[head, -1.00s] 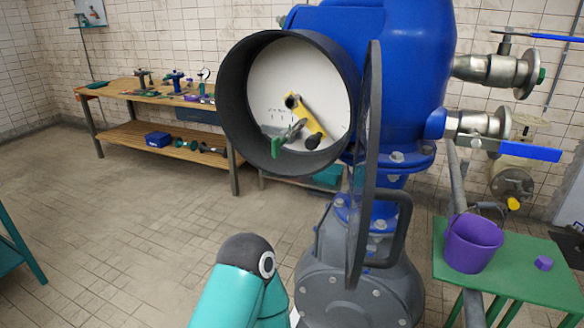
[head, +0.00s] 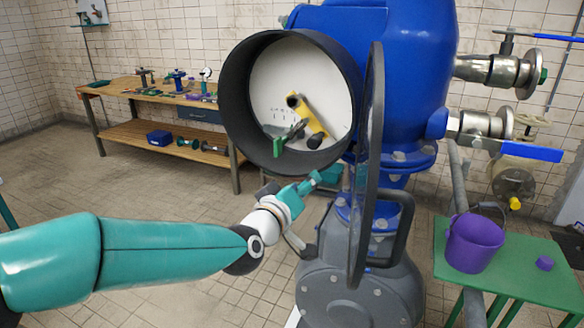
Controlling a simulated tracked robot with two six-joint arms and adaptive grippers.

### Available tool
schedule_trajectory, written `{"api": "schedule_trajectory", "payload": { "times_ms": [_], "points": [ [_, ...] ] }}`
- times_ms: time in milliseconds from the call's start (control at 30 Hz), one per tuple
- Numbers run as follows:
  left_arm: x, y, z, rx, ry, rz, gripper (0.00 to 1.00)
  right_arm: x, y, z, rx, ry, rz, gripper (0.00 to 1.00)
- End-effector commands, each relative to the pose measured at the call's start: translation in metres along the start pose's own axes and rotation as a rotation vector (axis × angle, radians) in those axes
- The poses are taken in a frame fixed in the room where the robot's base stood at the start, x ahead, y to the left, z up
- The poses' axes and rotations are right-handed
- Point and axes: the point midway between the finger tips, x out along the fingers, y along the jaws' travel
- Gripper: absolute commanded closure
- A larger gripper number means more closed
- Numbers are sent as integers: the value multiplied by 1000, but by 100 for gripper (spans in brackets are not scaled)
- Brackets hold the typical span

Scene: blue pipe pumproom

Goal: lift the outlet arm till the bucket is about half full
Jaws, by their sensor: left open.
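A purple bucket (head: 474,243) stands upright on a green stool (head: 515,272) at the right; its inside and fill level are hard to see. Above it, metal side outlets with valves come off the blue pump body, and the lower one (head: 480,124) has a blue lever (head: 530,151). I cannot tell which part is the outlet arm. My left gripper (head: 312,190) is open and empty, just below the big round opening and left of the clear disc. It is well left of the bucket and touches nothing that I can see. My right gripper is not in view.
The black-rimmed opening (head: 238,103) holds yellow and green parts. A clear disc with a dark rim (head: 372,110) and a grey handle (head: 402,230) stand between my left gripper and the bucket. A wooden workbench (head: 165,135) is behind.

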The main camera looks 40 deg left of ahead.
Motion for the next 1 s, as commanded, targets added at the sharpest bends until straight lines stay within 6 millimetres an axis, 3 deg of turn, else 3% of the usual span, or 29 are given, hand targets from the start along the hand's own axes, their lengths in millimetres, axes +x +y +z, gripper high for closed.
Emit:
{"api": "schedule_trajectory", "payload": {
  "times_ms": [33, 133, 367, 800, 1000],
  "points": [
    [-6, 7, -17, -15, 37, 15, 50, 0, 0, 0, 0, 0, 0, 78],
    [-13, 14, -36, -33, 81, 31, 50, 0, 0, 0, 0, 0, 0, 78],
    [-6, 18, -46, -43, 98, 36, 50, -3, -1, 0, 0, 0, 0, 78],
    [54, 20, -52, -40, 96, 34, 50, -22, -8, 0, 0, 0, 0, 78],
    [84, 19, -53, -41, 98, 36, 50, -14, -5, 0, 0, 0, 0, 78]
  ]
}}
